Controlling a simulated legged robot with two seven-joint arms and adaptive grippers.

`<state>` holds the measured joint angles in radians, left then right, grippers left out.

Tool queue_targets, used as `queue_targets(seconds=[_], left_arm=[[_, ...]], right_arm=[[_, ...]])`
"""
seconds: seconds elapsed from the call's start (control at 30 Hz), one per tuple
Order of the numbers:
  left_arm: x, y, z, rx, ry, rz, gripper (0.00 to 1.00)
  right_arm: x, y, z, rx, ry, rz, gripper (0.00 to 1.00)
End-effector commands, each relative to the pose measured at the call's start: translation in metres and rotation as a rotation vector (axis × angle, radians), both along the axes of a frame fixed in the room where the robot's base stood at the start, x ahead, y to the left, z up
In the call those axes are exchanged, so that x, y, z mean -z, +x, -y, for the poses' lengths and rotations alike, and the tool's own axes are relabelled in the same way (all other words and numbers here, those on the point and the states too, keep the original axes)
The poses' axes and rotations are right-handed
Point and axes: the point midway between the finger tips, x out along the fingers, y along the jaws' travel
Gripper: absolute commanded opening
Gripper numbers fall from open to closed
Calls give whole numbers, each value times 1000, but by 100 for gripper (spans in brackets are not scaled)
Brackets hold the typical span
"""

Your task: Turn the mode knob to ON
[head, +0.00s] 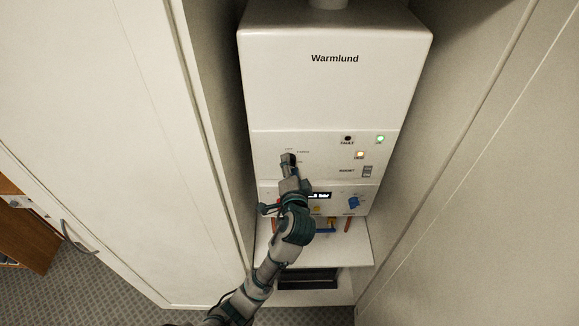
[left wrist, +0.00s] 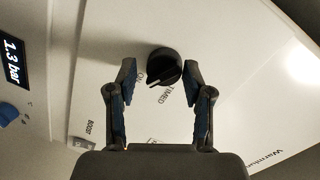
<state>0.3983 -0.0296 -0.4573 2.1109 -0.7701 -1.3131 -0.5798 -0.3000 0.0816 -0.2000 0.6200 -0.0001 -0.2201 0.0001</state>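The mode knob (left wrist: 164,67) is a round black dial with a white pointer line, on the white front of the boiler (head: 335,75). My left gripper (head: 289,165) is open, with one finger on each side of the knob. Gaps show between the fingertips and the knob, so it is not gripped. In the head view the gripper largely covers the knob. My right gripper is not in view.
A rocker switch (head: 367,171), a blue knob (head: 355,202), lamps (head: 380,139) and a pressure display (left wrist: 12,62) reading 1.3 bar share the front. Cupboard walls flank the boiler closely. Copper pipes (head: 347,225) show below it.

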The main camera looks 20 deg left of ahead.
Motion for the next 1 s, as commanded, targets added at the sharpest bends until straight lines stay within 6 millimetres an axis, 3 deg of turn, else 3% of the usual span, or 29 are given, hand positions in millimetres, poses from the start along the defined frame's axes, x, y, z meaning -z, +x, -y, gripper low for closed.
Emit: queue_targets(seconds=[0.43,0.8,1.0], left_arm=[[-4,-10,3,-1,-1,8,64],[-11,-80,30,0,-3,4,64],[-13,-104,40,-1,0,2,64]], right_arm=[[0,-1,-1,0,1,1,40],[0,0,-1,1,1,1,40],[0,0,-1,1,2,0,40]])
